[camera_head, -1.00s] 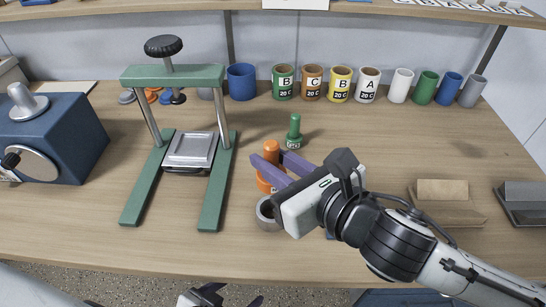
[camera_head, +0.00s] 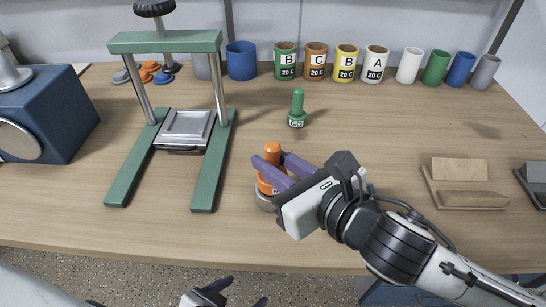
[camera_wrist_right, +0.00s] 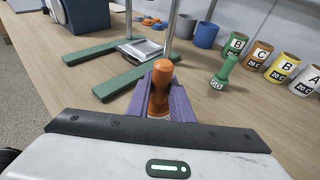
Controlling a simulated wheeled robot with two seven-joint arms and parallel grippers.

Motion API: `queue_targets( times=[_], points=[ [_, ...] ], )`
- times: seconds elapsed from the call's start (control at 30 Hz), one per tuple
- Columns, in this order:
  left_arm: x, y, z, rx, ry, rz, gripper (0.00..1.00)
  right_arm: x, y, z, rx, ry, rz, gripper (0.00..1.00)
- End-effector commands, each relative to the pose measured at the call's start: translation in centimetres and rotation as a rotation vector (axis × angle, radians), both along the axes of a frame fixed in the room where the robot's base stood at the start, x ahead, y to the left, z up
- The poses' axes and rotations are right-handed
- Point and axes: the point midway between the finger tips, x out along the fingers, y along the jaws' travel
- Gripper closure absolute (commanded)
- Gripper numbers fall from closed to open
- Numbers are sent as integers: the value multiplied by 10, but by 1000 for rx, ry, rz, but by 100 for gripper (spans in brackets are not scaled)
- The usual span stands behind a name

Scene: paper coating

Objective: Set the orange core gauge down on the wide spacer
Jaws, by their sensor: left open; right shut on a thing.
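The orange core gauge (camera_head: 272,150) stands upright between the purple fingers of my right gripper (camera_head: 282,172), which is shut on it. Its orange handle also shows in the right wrist view (camera_wrist_right: 160,80). The wide spacer, a grey ring (camera_head: 262,199), lies on the table directly under the gauge. The gauge's wide base covers most of the ring's top, and I cannot tell whether it touches the ring or hovers just above it. My left gripper (camera_head: 236,297) is open and empty at the bottom of the head view, in front of the table edge.
A green GO gauge (camera_head: 297,110) stands behind my right gripper. A green-framed press (camera_head: 165,45) stands to the left, beside a blue box (camera_head: 50,115). Several coloured tubes (camera_head: 345,62) line the back. A wooden block (camera_head: 460,170) sits at the right. The table around the spacer is clear.

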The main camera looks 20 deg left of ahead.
Motion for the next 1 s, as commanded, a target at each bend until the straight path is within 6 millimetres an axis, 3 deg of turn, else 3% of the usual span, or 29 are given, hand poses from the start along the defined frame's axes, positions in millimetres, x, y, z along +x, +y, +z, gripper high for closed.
queue_targets(
  times=[1.0],
  points=[
    [3,3,6,3,-4,5,29,0,-1,-1,1,-1,0,100]
  ],
)
